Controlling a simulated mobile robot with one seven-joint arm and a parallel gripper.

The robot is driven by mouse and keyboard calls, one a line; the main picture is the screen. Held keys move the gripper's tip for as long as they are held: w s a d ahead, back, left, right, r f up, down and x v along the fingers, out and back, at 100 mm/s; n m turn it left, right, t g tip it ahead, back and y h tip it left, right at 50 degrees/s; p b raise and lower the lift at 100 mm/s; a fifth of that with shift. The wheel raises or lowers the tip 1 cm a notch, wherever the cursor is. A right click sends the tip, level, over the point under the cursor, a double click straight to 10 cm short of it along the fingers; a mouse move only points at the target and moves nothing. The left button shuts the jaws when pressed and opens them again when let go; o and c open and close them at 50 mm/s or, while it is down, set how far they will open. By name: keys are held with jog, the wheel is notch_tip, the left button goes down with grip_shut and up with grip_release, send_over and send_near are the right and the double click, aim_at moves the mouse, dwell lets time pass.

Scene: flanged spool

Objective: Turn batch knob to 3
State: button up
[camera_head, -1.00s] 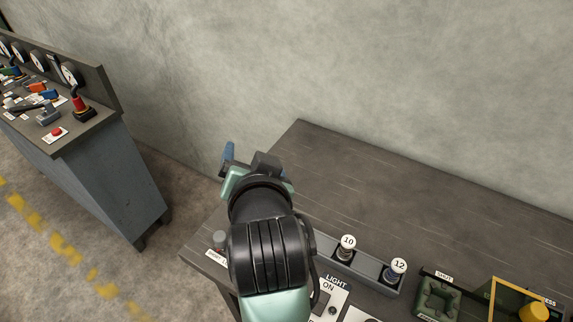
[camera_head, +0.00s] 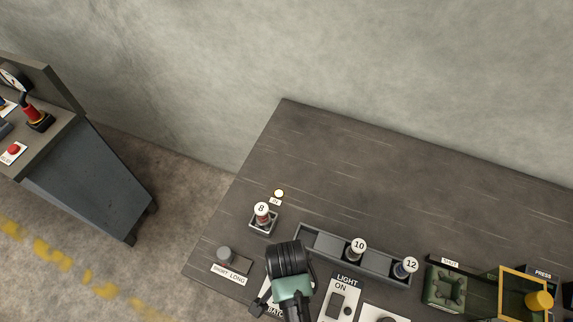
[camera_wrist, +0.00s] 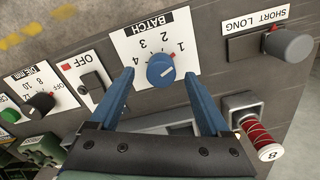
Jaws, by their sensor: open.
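The plate appears upside down in the wrist view. The pointer line slants toward the right, on the side of the 1; its exact setting is hard to tell. My gripper (camera_wrist: 159,77) is open, its blue fingers on either side of the knob in the picture. I cannot tell whether they touch it. In the head view my arm covers the knob and most of the BATCH plate (camera_head: 275,312).
A SHORT LONG knob (camera_head: 224,254) stands left of the plate. A spool marked 8 (camera_head: 262,215) stands behind it. A grey rack (camera_head: 325,243) holds spools 10 (camera_head: 357,250) and 12 (camera_head: 404,268). The LIGHT switch (camera_head: 340,300) is close on the right. The back of the bench is clear.

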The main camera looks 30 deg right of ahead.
jog(key=shift+w+f, duration=0.1)
jog(key=shift+f, duration=1.85)
jog(key=shift+c, duration=0.3)
grip_shut()
